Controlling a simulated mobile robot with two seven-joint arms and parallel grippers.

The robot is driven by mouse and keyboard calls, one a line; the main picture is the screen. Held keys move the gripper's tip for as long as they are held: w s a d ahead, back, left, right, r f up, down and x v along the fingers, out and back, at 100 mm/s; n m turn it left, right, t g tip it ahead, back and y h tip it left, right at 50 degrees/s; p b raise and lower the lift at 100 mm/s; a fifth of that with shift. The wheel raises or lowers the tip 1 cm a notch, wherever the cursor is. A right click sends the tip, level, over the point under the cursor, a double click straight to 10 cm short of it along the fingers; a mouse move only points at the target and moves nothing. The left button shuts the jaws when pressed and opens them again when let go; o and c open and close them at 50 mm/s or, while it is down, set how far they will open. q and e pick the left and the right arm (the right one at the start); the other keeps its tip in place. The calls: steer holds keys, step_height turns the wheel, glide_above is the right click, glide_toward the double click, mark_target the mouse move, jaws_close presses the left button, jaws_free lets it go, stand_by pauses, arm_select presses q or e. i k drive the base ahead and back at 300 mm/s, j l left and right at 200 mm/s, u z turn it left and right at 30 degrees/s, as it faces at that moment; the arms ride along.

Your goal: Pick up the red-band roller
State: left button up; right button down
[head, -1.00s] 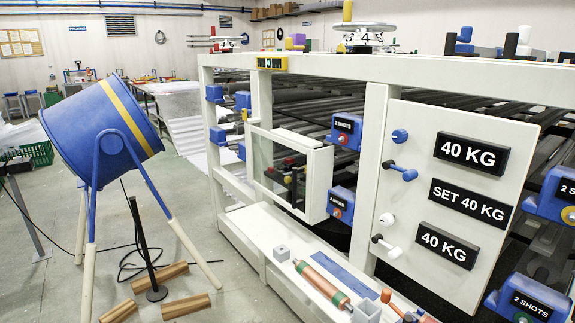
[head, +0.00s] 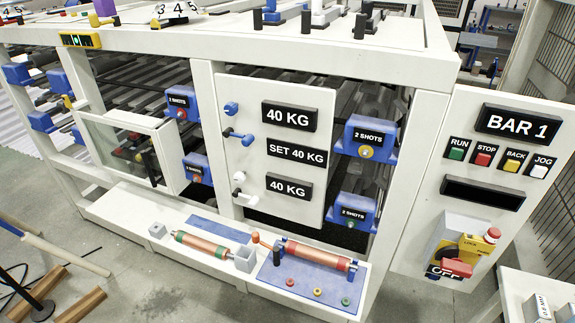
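A copper-coloured roller with red at its right end (head: 318,255) lies on a blue plate (head: 268,277) on the white ledge at the front of the machine. Its left end sits at a small blue holder. A second copper roller with greenish ends (head: 212,247) lies to its left on the same ledge, between two small grey blocks. Neither of my grippers is in view.
The white ledge (head: 125,222) runs along the machine's front. The blue plate also carries red, yellow and green buttons. A control panel (head: 480,190) labelled BAR 1 stands at right. Wooden bars (head: 82,305) lie on the floor at lower left.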

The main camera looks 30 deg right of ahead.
mark_target(340, 264)
steer(key=z, duration=1.1)
